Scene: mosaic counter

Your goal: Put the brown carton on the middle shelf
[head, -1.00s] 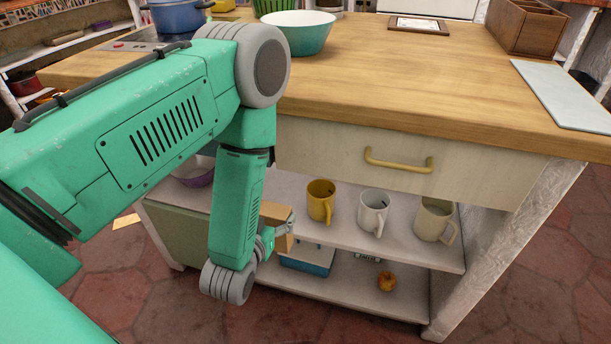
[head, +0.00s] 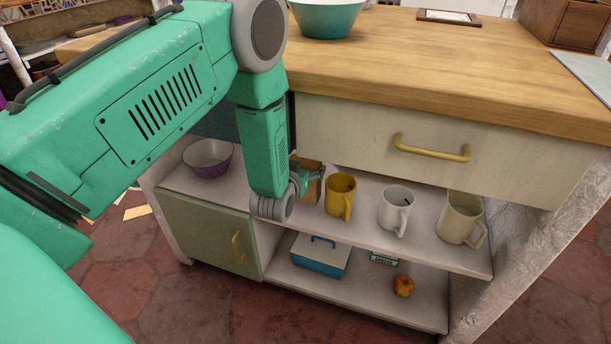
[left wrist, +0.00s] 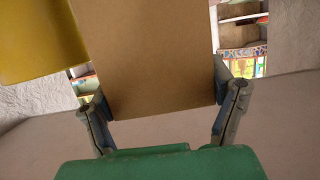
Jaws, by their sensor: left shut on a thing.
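The brown carton (head: 309,184) is at the middle shelf (head: 355,235) of the counter, between the purple-and-white bowl and the yellow mug. My left gripper (head: 308,184) is shut on the carton; my arm hides part of it in the head view. In the left wrist view the carton (left wrist: 150,60) fills the middle, with the fingers of my left gripper (left wrist: 165,105) on either side. The pale shelf surface shows below the carton there. I cannot tell whether the carton's base touches the shelf. My right gripper is not in view.
A yellow mug (head: 340,195) stands close right of the carton, then a white mug (head: 394,208) and a cream mug (head: 460,218). A bowl (head: 207,158) sits left. Below are a blue-and-white box (head: 320,257) and a fruit (head: 403,286). The drawer (head: 420,150) overhangs the shelf.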

